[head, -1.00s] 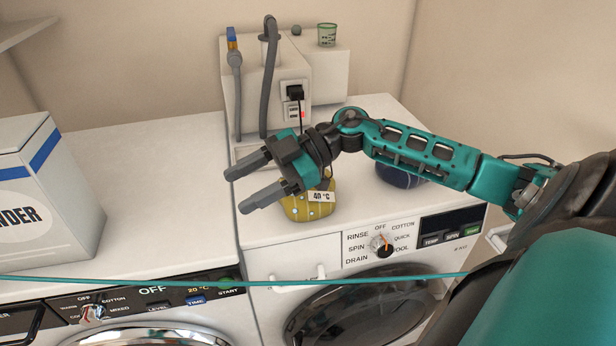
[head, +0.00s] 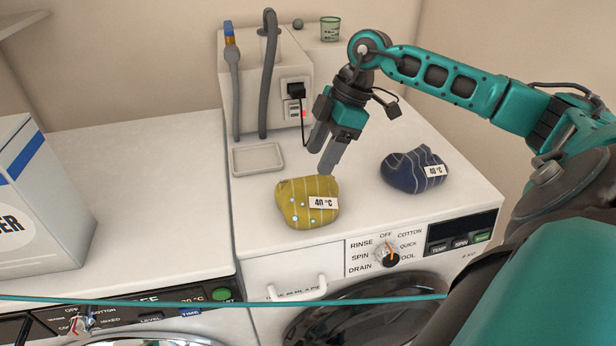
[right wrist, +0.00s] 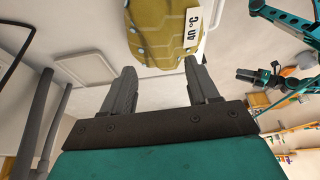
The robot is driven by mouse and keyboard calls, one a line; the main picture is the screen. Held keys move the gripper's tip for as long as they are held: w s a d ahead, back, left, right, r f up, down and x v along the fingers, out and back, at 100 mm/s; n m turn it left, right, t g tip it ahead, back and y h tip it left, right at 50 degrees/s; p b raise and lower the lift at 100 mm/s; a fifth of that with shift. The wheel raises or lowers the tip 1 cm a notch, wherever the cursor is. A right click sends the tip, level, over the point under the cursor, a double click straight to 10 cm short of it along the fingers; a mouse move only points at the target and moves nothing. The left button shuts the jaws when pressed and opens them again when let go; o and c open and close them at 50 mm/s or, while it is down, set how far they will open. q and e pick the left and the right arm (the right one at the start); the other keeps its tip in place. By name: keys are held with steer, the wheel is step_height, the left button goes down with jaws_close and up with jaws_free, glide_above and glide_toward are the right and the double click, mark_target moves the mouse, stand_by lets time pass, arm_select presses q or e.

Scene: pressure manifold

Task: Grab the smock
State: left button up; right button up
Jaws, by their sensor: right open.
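Two bundled cloths lie on the right washing machine's top; I cannot tell from their shape which is the smock. One is yellow (head: 296,212) with pale stripes, light dots and a "40 °C" tag. The other is dark blue (head: 405,172) with pale stripes and a tag. My right gripper (head: 320,156) is open and empty, fingers pointing down, just behind and above the yellow cloth. In the right wrist view the yellow cloth (right wrist: 155,30) lies beyond the open fingers. A dark and teal part at that view's right may be my left gripper (right wrist: 250,76), too small to read.
A shallow white tray (head: 257,172) sits behind the yellow cloth. A large detergent box (head: 40,200) stands on the left machine, whose top is otherwise clear.

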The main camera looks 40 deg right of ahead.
mark_target(309, 179)
steer(key=x, duration=0.5)
steer(key=shift+s+a+f, duration=0.1)
jaws_close()
stand_by(0.4)
